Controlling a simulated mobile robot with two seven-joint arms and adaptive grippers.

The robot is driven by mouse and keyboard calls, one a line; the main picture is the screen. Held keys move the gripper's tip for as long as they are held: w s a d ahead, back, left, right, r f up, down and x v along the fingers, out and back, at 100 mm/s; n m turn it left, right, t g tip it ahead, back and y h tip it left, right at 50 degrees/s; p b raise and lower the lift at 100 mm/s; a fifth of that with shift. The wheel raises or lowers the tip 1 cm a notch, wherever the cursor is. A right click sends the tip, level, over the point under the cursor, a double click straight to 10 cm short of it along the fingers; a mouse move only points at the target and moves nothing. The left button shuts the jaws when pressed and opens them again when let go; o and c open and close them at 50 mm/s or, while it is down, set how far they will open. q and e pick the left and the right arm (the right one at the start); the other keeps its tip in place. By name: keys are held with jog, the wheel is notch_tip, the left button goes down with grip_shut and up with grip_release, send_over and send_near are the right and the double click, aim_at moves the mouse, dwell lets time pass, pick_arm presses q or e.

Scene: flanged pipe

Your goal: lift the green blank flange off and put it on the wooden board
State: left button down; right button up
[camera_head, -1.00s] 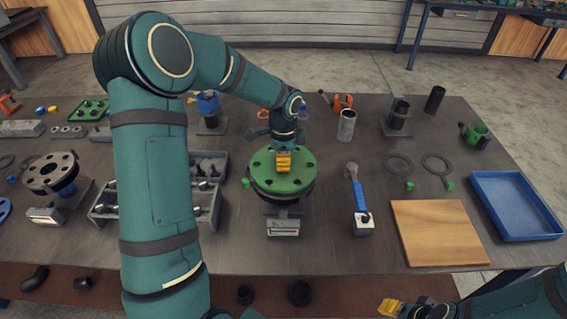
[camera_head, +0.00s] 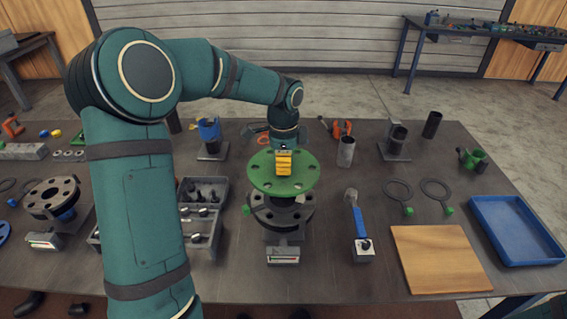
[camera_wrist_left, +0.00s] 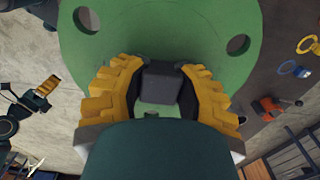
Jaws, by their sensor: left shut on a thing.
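The green blank flange (camera_head: 283,186) is a round disc with several bolt holes and hangs level above the dark pipe flange (camera_head: 282,214), with a gap showing between them. My left gripper (camera_head: 284,163) is over its middle, its yellow fingers shut on the flange's central dark knob. In the left wrist view the fingers (camera_wrist_left: 160,92) close around that knob (camera_wrist_left: 160,82), with the green disc (camera_wrist_left: 170,30) beneath. The wooden board (camera_head: 440,259) lies bare on the table at the front right. My right gripper is out of view.
A blue tray (camera_head: 515,230) lies right of the board. A blue-handled tool (camera_head: 359,222) on a block stands between flange and board. Ring gaskets (camera_head: 397,189) and a grey cylinder (camera_head: 346,151) lie behind. A parts bin (camera_head: 202,212) is at left.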

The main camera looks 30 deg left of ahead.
pick_arm(q)
jog(key=shift+r, duration=0.15)
jog(key=shift+r+p, duration=2.1)
jog(key=shift+r, duration=0.35)
jog(key=shift+f, duration=0.1)
